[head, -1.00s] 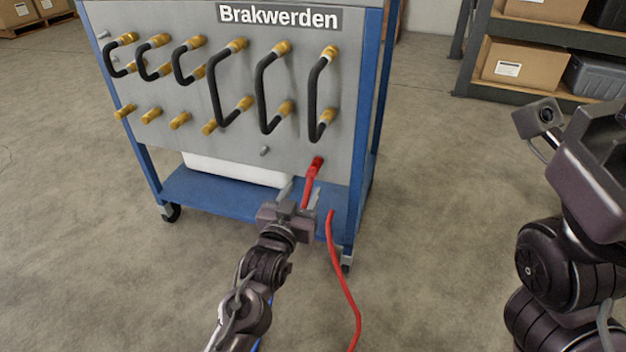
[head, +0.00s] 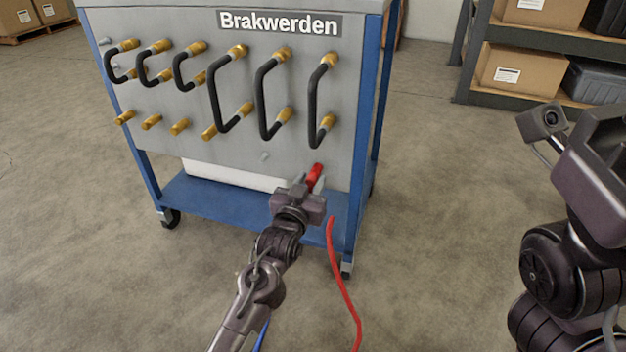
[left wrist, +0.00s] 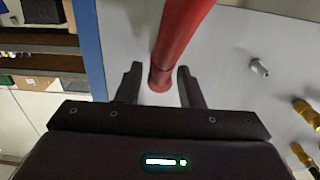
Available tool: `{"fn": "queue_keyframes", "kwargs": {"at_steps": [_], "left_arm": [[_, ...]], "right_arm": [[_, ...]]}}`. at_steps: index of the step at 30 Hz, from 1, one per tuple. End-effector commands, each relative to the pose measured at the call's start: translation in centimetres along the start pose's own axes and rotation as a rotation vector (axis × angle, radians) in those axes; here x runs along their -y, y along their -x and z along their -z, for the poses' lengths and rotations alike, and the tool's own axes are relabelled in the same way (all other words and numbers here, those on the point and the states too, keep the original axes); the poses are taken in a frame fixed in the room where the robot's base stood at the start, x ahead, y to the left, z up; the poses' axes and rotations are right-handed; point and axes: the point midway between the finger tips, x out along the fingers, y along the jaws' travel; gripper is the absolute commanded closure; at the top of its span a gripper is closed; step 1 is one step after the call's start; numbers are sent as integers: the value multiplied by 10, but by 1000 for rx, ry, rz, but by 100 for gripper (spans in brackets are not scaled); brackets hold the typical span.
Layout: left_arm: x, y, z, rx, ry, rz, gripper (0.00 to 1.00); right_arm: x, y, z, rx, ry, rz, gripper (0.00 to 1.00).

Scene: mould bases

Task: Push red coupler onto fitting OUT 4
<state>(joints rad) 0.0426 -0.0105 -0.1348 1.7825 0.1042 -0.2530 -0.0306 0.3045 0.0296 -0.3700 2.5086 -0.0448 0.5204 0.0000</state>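The red coupler (head: 314,176) is at the lower right of the grey panel, its far end at the panel face. In the left wrist view the red coupler (left wrist: 162,72) lies between the two fingers with a gap on each side. My left gripper (head: 309,183) is open around it; it also shows in the left wrist view (left wrist: 160,88). The fitting behind the coupler is hidden, so I cannot tell how far the coupler sits on it. No OUT 4 label is readable. Part of my right arm shows at the right; its fingers cannot be made out.
A bare grey fitting (head: 265,156) is left of the coupler; it also shows in the left wrist view (left wrist: 259,67). Brass fittings and black hoses (head: 268,95) fill the panel above. A red hose (head: 340,280) hangs right of my left arm. A blue shelf (head: 225,205) lies below.

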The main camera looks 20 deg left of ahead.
Motion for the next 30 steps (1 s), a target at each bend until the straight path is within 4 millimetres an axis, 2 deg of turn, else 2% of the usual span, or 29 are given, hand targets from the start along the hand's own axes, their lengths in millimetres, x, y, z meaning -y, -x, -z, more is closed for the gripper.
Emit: {"fn": "queue_keyframes", "kwargs": {"at_steps": [1, 7, 8, 14, 30], "left_arm": [[0, 0, 0, 0, 0, 0, 72], [0, 0, 0, 0, 0, 0, 99], [0, 0, 0, 0, 0, 0, 100], [0, 2, 1, -1, 0, 0, 100], [0, 24, 1, 1, -1, 0, 100]], "right_arm": [[0, 0, 0, 0, 0, 0, 43], [0, 0, 0, 0, 0, 0, 43], [0, 0, 0, 0, 0, 0, 43], [-1, -2, 0, -1, 2, 0, 43], [-3, -18, -3, 0, 1, 0, 43]]}}
